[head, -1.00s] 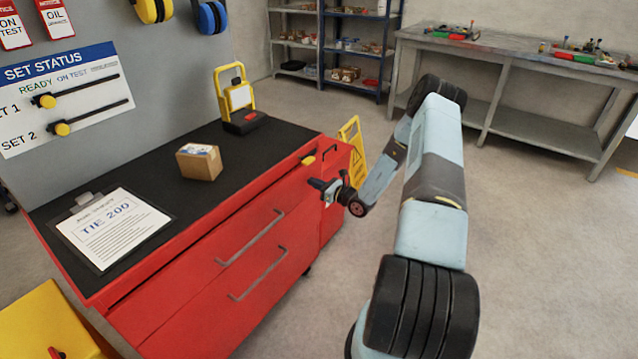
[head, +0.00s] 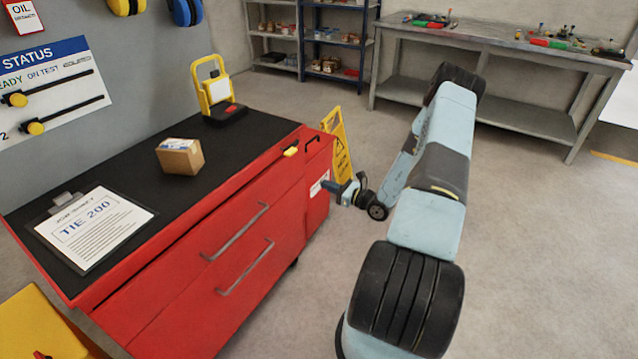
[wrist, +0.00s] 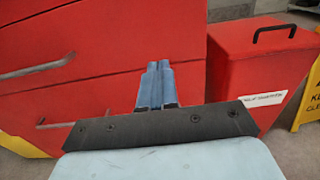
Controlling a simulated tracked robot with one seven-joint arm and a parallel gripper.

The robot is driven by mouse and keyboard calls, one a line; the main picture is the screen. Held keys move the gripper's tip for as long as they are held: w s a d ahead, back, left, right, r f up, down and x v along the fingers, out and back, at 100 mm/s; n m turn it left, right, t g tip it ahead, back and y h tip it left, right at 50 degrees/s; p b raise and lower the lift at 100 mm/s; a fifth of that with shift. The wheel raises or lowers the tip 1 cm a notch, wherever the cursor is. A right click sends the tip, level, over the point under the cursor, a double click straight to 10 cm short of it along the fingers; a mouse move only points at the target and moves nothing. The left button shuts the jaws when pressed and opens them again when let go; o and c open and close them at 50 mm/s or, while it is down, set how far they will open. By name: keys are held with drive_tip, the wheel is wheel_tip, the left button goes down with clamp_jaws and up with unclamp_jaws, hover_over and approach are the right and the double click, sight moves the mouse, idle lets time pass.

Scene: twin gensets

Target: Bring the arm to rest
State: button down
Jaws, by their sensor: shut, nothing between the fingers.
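My gripper (head: 330,186) is at the end of my light blue arm, by the right end of the red tool cabinet (head: 235,260) in the head view. In the wrist view its blue fingers (wrist: 158,82) lie together, with nothing between them. They point toward the red cabinet front (wrist: 100,75) and a red box with a black handle and a white label (wrist: 245,75). I cannot tell how large the gap to the red surfaces is. My arm is bent, with its elbow high at the back right.
On the black cabinet top are a clipboard (head: 92,228), a small carton (head: 180,157) and a yellow-framed lamp (head: 222,92). A yellow floor sign (head: 337,140) stands behind my gripper. A grey workbench (head: 500,50) and shelves (head: 310,40) stand at the back. The floor at right is clear.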

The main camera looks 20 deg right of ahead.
drive_tip(key=s+a+r+n+g, duration=0.35)
drive_tip(key=a+r+n, duration=0.25)
drive_tip(key=r, duration=0.3)
drive_tip(key=s+a+r+n+g+y, duration=0.1)
drive_tip(key=s+a+r+n+g, duration=0.2)
drive_tip(key=a+r+n+g, duration=0.5)
drive_tip(key=s+a+r+n+g, duration=0.2)
drive_tip(key=s+a+r+n, duration=0.1)
drive_tip(key=r, duration=0.8)
drive_tip(key=s+r+n+t+h, duration=0.2)
drive_tip(key=s+r+n+h, duration=0.3)
drive_tip(key=s+r, duration=0.5)
drive_tip(key=s+r+n+t+h, duration=0.2)
drive_tip(key=s+r+n+h, duration=0.4)
drive_tip(key=s+r, duration=0.4)
drive_tip(key=s+n, duration=0.1)
drive_tip(key=s, duration=0.5)
drive_tip(key=shift+a, duration=0.3)
drive_tip(key=c, duration=1.8)
unclamp_jaws()
drive_tip(key=shift+s, duration=0.1)
